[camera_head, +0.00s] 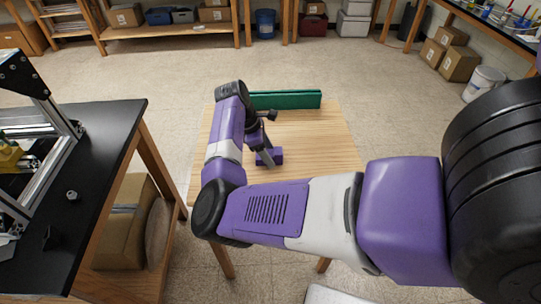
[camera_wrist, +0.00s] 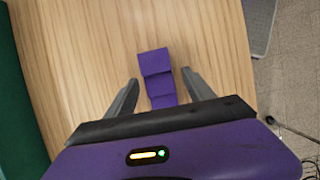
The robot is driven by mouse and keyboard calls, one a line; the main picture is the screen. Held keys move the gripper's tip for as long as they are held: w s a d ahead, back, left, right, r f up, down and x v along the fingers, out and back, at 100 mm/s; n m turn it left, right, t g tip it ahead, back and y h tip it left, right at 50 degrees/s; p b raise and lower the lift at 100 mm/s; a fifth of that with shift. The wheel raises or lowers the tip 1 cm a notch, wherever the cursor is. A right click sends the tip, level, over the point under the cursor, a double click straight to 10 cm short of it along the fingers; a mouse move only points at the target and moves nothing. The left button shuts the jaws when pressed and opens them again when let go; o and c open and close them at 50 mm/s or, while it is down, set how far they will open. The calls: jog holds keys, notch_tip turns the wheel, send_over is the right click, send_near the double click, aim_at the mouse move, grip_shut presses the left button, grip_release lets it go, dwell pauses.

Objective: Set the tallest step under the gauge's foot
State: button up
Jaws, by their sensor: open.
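A purple stepped block (camera_wrist: 153,62) lies on the light wooden table (camera_wrist: 75,50); in the head view the block (camera_head: 277,156) shows beside my gripper (camera_head: 266,157). In the wrist view my gripper (camera_wrist: 160,80) is open, with one finger on either side of the block's nearer steps and visible gaps to both. The block's far end reaches past the fingertips, and its near end is partly hidden by the gripper body. I cannot tell the gripper's exact height over the table. I cannot make out the gauge or its foot for certain.
A green upright panel (camera_head: 285,100) stands at the table's far edge. At left, a black-topped bench (camera_head: 110,125) carries an aluminium extrusion frame (camera_head: 48,150), a small grey part (camera_head: 72,195) and a black part (camera_head: 51,238). Floor separates bench and table.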

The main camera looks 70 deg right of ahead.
jog(key=shift+s+f, duration=0.1)
jog(key=shift+f, duration=0.2)
grip_shut()
notch_tip(320, 180, up, 20)
dwell(0.7)
